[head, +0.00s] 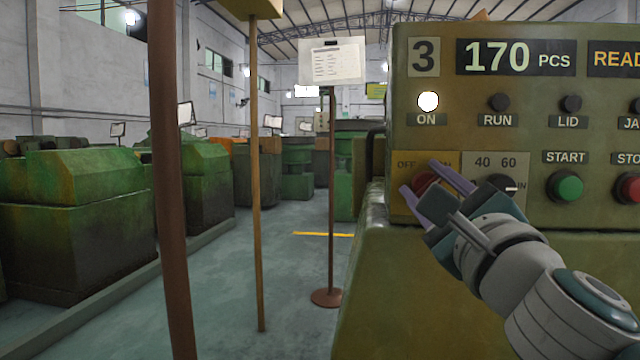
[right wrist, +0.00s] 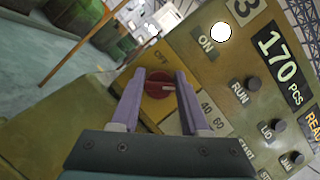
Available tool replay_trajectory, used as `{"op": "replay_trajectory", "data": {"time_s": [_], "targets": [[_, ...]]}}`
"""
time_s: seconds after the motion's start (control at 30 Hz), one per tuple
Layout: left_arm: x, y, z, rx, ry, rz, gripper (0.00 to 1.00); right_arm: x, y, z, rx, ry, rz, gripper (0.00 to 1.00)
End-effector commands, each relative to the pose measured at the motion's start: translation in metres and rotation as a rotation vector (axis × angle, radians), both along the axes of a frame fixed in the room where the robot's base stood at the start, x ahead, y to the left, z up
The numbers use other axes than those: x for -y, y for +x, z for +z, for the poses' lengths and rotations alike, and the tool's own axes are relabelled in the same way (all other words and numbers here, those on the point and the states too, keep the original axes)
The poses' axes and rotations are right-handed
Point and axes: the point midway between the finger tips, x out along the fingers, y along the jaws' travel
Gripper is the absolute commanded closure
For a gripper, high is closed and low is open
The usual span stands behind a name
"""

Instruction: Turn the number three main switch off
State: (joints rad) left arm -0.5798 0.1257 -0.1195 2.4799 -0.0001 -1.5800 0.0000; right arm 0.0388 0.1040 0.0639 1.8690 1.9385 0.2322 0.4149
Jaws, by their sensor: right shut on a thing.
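The number three machine panel (head: 600,135) fills the right of the head view, with a "3" plate (head: 423,57) at its top left. The main switch is a red rotary knob (head: 425,180) on a yellow plate (head: 403,161) marked OFF, partly hidden by my gripper. It also shows in the right wrist view (right wrist: 158,86). My right gripper (head: 437,181) has its two purple fingers on either side of the knob, shut on it. The ON lamp (head: 428,100) above is lit white. My left gripper is not in view.
A speed dial (head: 497,187) sits just right of the switch, with a green START button (head: 565,186) and a red STOP button (head: 628,187) beyond. Posts (head: 256,200) and a sign stand (head: 331,200) are to the left. Green machines (head: 75,225) line the aisle.

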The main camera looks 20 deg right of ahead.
Motion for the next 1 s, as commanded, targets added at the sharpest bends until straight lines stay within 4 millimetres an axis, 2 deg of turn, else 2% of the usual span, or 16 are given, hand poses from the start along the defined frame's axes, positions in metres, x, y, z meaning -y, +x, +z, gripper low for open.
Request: {"op": "replay_trajectory", "data": {"time_s": [0.03,0.1,0.13,0.37,0.53,0.77,1.0], "targets": [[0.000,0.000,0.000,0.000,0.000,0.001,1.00,0.000,0.000,0.000,0.000,0.000,0.000,0.91],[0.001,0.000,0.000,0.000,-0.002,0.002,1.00,0.000,0.000,0.000,0.000,0.000,0.000,0.99],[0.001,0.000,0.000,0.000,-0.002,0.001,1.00,0.000,0.000,0.000,0.000,0.000,0.000,1.00],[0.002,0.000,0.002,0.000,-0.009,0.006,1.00,0.000,0.000,0.001,-0.004,-0.006,0.000,1.00],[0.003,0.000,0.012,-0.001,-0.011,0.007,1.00,0.000,0.000,0.003,-0.027,-0.042,0.000,1.00],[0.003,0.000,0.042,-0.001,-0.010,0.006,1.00,0.000,0.000,0.007,-0.100,-0.159,0.001,1.00],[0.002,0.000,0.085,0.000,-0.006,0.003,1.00,0.000,0.000,0.008,-0.216,-0.347,0.001,1.00]]}}
